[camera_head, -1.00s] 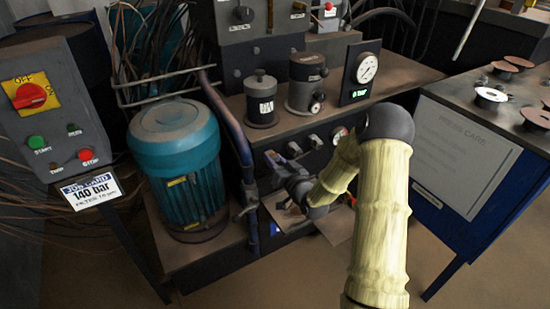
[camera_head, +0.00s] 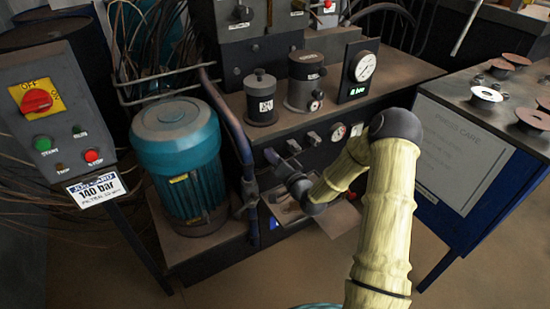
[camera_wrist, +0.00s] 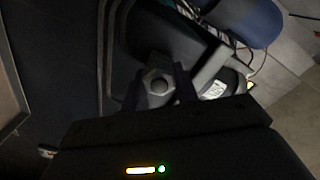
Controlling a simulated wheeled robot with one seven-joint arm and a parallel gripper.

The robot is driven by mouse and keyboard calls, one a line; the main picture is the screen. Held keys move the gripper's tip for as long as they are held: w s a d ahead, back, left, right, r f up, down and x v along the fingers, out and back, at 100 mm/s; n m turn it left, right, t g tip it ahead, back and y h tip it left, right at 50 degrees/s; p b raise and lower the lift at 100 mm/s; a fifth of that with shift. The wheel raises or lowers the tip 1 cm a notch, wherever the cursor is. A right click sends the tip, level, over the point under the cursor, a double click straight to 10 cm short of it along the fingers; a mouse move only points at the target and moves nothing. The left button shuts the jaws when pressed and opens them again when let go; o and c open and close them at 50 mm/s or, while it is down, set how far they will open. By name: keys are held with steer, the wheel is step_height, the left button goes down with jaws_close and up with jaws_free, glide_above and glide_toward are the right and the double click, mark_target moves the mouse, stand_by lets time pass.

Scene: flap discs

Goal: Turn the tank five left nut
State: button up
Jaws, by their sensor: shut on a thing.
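My gripper (camera_head: 277,163) reaches to the front panel of the dark tank unit (camera_head: 330,112), left of the small panel gauge (camera_head: 338,133). In the wrist view my gripper (camera_wrist: 158,90) has a finger on each side of a dark hex nut (camera_wrist: 155,84) and is shut on it. The nut's face points to the camera. Its label is not visible, so I cannot tell which numbered nut it is. In the head view, the arm and gripper partly hide the lower panel. Other fittings (camera_head: 313,138) sit in a row on the panel.
A teal motor (camera_head: 180,160) and a bent pipe (camera_head: 228,115) stand left of my gripper. A control box (camera_head: 60,115) is at far left. A blue cabinet (camera_head: 455,165) with reels stands right. A round gauge (camera_head: 364,66) and canisters (camera_head: 305,82) are above.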

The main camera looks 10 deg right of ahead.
steer(key=shift+d+f, duration=0.1)
steer(key=o, duration=1)
steer(key=shift+c, duration=0.2)
steer(key=shift+s, duration=0.1)
steer(key=p+v, duration=0.1)
steer(key=v, duration=1.6)
steer(key=shift+s+p, duration=0.15)
steer(key=shift+p, duration=0.2)
